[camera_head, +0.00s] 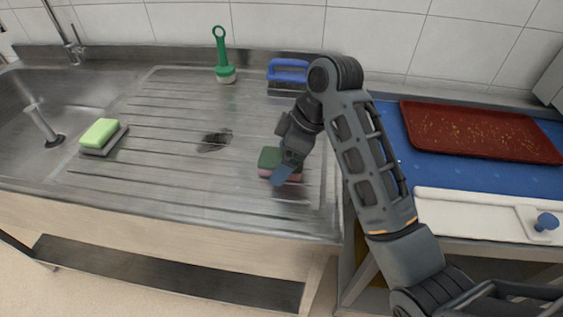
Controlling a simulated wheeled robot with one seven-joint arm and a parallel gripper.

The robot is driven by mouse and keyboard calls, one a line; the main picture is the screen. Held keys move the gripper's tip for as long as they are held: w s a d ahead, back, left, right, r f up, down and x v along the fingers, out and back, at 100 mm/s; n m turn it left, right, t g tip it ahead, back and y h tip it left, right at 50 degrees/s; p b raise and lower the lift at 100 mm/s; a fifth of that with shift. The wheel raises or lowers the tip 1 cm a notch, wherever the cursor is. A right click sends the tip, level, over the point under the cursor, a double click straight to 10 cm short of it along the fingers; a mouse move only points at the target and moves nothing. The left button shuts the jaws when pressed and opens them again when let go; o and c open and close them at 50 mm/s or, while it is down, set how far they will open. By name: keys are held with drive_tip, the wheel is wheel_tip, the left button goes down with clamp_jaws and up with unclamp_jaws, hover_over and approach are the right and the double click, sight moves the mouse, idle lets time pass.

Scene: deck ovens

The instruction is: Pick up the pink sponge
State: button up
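The pink sponge (265,173) lies on the ribbed metal drainboard (170,170), with a dark green layer on top and its pink lower part showing. My gripper (282,174) is over its right side, pointing down, with a blue-grey fingertip in front of the sponge. The gripper hides the right part of the sponge. I cannot tell whether the fingers are open or touching it.
A green sponge (101,132) sits on a dark holder at left beside the sink (35,120). A green brush (224,70) and a blue-handled brush (290,70) stand at the back. A red-brown tray (480,132) lies at right. The drainboard's middle is mostly clear.

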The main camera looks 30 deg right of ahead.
drive_tip(key=shift+f, duration=0.25)
idle(0.5)
drive_tip(key=c, duration=1.1)
